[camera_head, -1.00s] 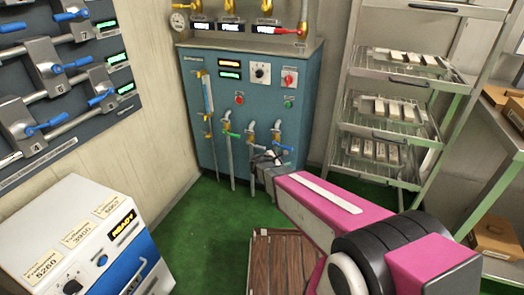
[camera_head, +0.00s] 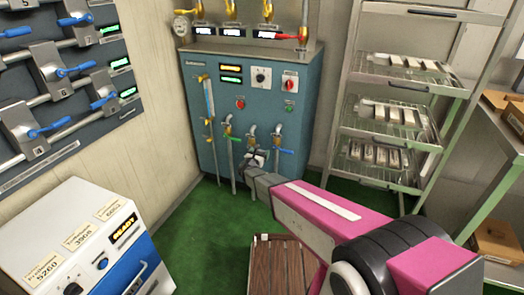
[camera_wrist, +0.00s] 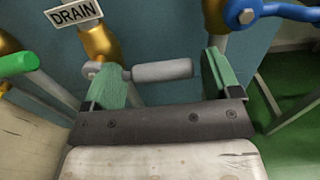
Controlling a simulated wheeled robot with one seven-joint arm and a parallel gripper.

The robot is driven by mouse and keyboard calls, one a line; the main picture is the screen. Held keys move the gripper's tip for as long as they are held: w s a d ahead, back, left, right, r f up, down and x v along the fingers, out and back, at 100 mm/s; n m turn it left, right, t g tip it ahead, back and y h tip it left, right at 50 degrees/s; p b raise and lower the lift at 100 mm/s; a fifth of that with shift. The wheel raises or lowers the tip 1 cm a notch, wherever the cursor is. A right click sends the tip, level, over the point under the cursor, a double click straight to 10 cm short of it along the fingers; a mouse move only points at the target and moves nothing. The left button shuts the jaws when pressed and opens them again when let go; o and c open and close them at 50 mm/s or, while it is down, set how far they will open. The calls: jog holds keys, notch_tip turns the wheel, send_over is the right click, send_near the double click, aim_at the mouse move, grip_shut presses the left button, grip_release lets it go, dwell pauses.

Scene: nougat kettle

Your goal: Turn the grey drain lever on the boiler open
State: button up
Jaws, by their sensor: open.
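The grey drain lever (camera_wrist: 162,71) shows in the wrist view as a short grey bar, roughly level, pointing right from a brass valve (camera_wrist: 100,42) under a "DRAIN" label (camera_wrist: 75,12). My gripper (camera_wrist: 160,62) is open, its green-padded fingers on either side of the lever. The left finger is close to the valve end and the right finger near the free tip; the bar lies between them, not clamped. In the head view my gripper (camera_head: 254,160) is at the lower front of the blue boiler (camera_head: 250,110) and hides much of the drain lever.
A green lever (camera_wrist: 18,62) is left of the drain valve and a blue lever (camera_wrist: 285,12) right of it, close to my fingers. A wire rack (camera_head: 390,120) stands right of the boiler. A brown slatted crate (camera_head: 280,268) is on the green floor below my arm.

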aim_at(260, 152)
jog(key=shift+x, duration=1.7)
jog(key=c, duration=1.3)
jog(key=shift+f, duration=0.1)
